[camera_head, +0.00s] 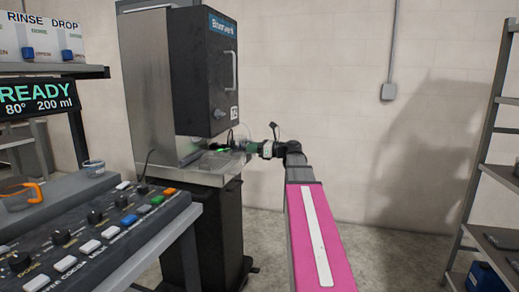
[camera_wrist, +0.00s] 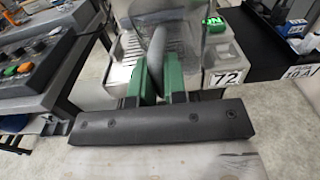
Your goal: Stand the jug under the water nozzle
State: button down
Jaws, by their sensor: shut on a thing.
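The jug (camera_wrist: 185,38) is a see-through vessel with a grey handle (camera_wrist: 155,52). My gripper (camera_wrist: 153,80) has its two green fingers closed on that handle. In the head view my gripper (camera_head: 252,148) reaches in at the right front of the dispenser marked 72 (camera_head: 203,70), and the jug shows only faintly there. The jug is over or on the slatted drip tray (camera_wrist: 126,60) of that dispenser. I cannot tell whether its base touches the tray. The water nozzle is not clearly visible in either view.
A button panel (camera_head: 100,235) stands at the left front, with a READY display (camera_head: 38,99) behind it. A small cup (camera_head: 94,168) sits near the panel. A shelf rack (camera_head: 490,170) stands at the right. The floor between rack and dispenser is clear.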

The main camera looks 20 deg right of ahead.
aim_at(234, 153)
jog(key=x, duration=0.8)
jog(key=shift+w+a+f, duration=0.2)
jog(key=shift+a+f, duration=0.2)
jog(key=shift+f, duration=0.85)
jog(key=shift+f, duration=0.55)
jog(key=c, duration=1.1)
grip_release()
